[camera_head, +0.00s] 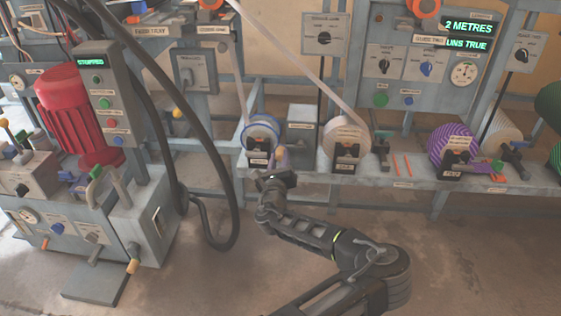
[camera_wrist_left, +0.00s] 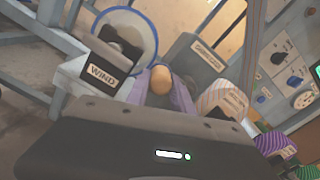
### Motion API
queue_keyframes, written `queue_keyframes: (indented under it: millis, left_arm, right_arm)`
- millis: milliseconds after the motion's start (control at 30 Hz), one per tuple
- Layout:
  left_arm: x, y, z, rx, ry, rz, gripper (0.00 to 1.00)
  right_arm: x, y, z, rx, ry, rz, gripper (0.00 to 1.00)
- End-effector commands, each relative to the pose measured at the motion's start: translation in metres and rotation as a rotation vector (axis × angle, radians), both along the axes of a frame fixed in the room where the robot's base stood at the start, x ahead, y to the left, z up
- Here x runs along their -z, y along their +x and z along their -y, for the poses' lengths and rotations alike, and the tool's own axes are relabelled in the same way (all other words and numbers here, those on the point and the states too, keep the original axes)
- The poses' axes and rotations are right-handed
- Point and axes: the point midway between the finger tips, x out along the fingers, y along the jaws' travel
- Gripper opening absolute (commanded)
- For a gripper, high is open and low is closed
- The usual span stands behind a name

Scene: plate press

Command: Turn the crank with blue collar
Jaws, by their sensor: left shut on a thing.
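A crank stands at the front of the blue-rimmed reel (camera_head: 266,124) on the bench. The reel, with its blue ring, also shows in the left wrist view (camera_wrist_left: 148,30), beside a block labelled WIND (camera_wrist_left: 101,75). The crank's tan, rounded handle (camera_wrist_left: 161,78) sits between the pale purple fingers of my left gripper (camera_wrist_left: 160,90). The gripper is shut on that handle. In the head view my left gripper (camera_head: 279,165) is at the reel's lower right, and it hides most of the handle. My right gripper is in neither view.
To the right on the bench stand a pale reel (camera_head: 345,133) and a purple striped reel (camera_head: 451,143). A red motor (camera_head: 75,110) and a control box (camera_head: 110,100) stand at left. Black hoses (camera_head: 215,165) hang left of my arm. Open floor lies in front.

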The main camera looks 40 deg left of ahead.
Motion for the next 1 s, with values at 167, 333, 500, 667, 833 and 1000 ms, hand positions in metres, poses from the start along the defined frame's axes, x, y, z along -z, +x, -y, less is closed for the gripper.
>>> queue_keyframes:
  millis: [167,333,500,667,833,1000]
  left_arm:
    - [-0.0019,0.0008,0.0004,0.002,0.023,-0.016,0.00]
    - [-0.0022,0.0008,0.0004,0.002,0.025,-0.017,0.00]
    - [-0.0021,0.0009,0.0004,0.002,0.024,-0.016,0.00]
    - [-0.0020,0.0006,0.0002,0.001,0.024,-0.017,0.40]
    - [-0.0019,0.0003,0.0001,0.001,0.023,-0.016,0.50]
    - [-0.0018,0.0000,0.0001,0.000,0.023,-0.016,0.50]
  right_arm:
    - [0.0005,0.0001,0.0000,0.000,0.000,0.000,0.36]
    - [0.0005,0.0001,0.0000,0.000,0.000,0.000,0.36]
    - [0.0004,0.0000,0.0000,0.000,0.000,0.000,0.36]
    - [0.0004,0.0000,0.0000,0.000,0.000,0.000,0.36]
    - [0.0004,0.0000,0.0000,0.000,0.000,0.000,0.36]
    - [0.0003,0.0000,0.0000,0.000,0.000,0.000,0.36]
